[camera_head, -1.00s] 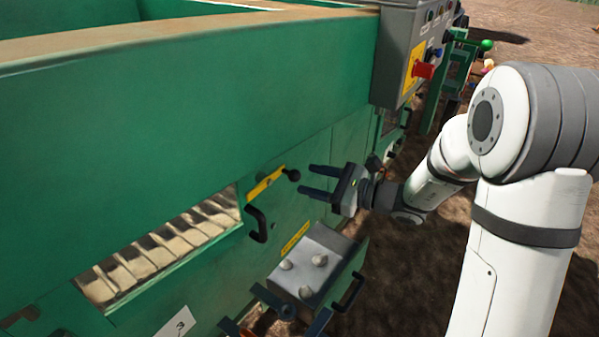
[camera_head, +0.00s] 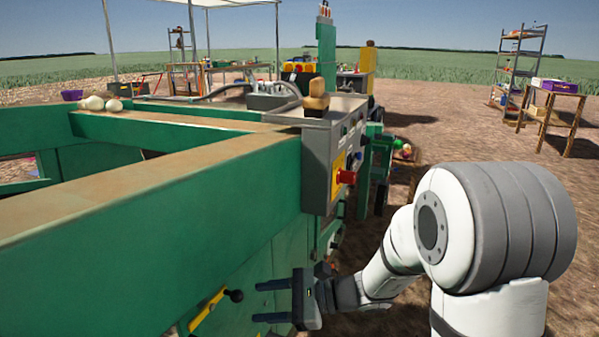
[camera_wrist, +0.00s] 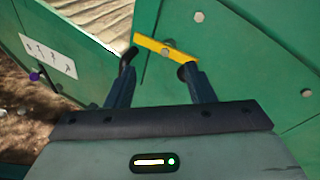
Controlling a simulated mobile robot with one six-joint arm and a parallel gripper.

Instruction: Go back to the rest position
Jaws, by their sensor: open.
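My gripper (camera_head: 272,302) is open and empty in the head view. Its fingers point left toward the green side panel of the machine (camera_head: 240,215). A black-knobbed lever (camera_head: 234,296) on a yellow strip (camera_head: 206,312) is just left of the fingertips; there is a visible gap in the head view. In the wrist view the two dark fingers (camera_wrist: 158,82) are spread apart with nothing between them. The yellow strip (camera_wrist: 166,50) lies beyond them on the green panel, and the black lever knob (camera_wrist: 127,62) is by the left fingertip.
A grey control box (camera_head: 322,165) with a red button (camera_head: 346,177) stands above my gripper. Onions (camera_head: 100,103) lie on the frame's far left. A shelf (camera_head: 520,65) and a table with a purple crate (camera_head: 558,86) stand at the back right. Bare ground at right is free.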

